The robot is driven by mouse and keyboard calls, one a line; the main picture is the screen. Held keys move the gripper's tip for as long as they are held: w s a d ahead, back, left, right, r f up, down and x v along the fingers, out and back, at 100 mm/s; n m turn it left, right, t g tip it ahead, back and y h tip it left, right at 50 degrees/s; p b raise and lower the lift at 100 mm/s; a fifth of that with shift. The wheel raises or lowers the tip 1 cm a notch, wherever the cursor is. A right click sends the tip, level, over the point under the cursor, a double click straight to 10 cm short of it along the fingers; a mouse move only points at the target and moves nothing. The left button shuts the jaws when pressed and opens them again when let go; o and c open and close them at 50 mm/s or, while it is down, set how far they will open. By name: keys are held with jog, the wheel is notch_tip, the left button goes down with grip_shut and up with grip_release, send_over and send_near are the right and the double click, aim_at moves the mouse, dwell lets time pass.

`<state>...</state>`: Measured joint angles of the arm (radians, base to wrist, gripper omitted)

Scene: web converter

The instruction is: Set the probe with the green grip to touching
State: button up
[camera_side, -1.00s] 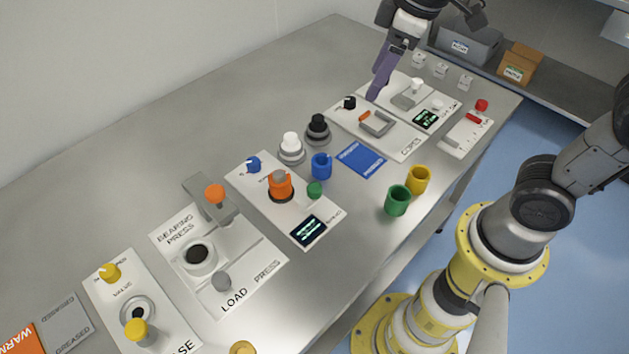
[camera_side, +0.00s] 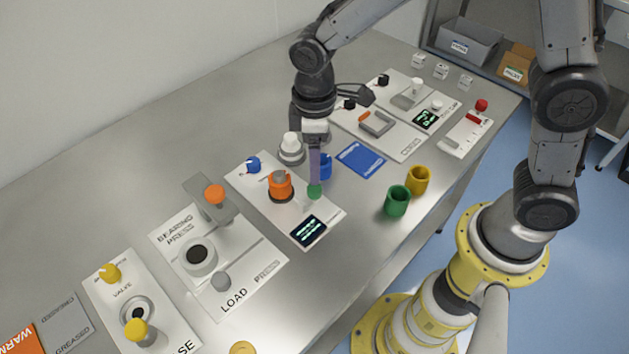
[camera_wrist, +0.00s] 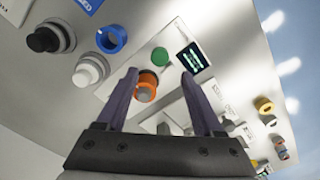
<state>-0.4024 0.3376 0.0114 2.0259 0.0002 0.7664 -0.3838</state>
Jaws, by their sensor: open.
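The probe's green grip (camera_side: 314,192) is a small round knob on a white panel (camera_side: 258,175), right of an orange cup-like part (camera_side: 280,186) and behind a dark display (camera_side: 308,231) with green text too small to read. My gripper (camera_side: 314,183) points down directly at the green grip, its fingertips close to it; I cannot tell whether they touch. In the wrist view the green grip (camera_wrist: 159,57) shows between and just beyond the two spread fingertips (camera_wrist: 158,76). My gripper is open and empty. The probe's tip and any contact are not discernible.
The table's left rear is clear.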

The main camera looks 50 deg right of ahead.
aim_at(314, 187)
notch_tip(314, 187, down, 7)
jog(key=shift+f, duration=0.15)
dwell(0.4)
grip_shut()
dwell(1.2)
